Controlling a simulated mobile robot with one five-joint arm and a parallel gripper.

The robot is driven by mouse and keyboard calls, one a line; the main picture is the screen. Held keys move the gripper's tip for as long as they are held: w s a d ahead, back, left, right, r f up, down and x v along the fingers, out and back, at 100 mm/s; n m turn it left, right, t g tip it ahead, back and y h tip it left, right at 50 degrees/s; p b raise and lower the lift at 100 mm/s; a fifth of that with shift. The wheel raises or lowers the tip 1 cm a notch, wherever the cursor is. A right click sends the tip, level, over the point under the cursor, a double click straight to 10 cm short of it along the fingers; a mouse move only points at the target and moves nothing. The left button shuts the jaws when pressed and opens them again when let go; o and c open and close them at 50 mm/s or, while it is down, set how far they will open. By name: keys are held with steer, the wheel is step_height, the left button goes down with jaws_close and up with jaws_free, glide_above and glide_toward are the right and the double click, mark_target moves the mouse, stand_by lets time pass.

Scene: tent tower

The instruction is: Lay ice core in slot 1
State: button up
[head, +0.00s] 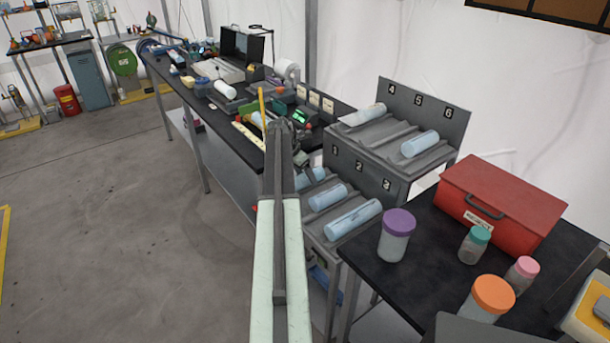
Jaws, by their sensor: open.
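A grey stepped rack (380,170) stands right of centre in the head view, its slots numbered 1 to 3 on the lower step and 4 to 6 on the upper. A pale blue ice core (311,178) lies at the slot 1 position, partly hidden by my arm. My gripper (307,168) is small and partly hidden beyond the arm's end, open, close to this core. I cannot tell whether it touches the core. Other cores lie at slot 2 (328,197), slot 3 (353,219), slot 4 (363,115) and slot 6 (420,144). Slot 5 looks empty.
A long black bench (222,127) with instruments and a white cylinder (226,90) runs behind the rack to the left. A black table (424,250) at right holds a red case (500,205) and several lidded jars.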

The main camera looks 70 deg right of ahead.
step_height(320, 180, up, 8)
steer(key=p, duration=0.7)
steer(key=shift+r, duration=0.2)
steer(key=shift+f, duration=0.15)
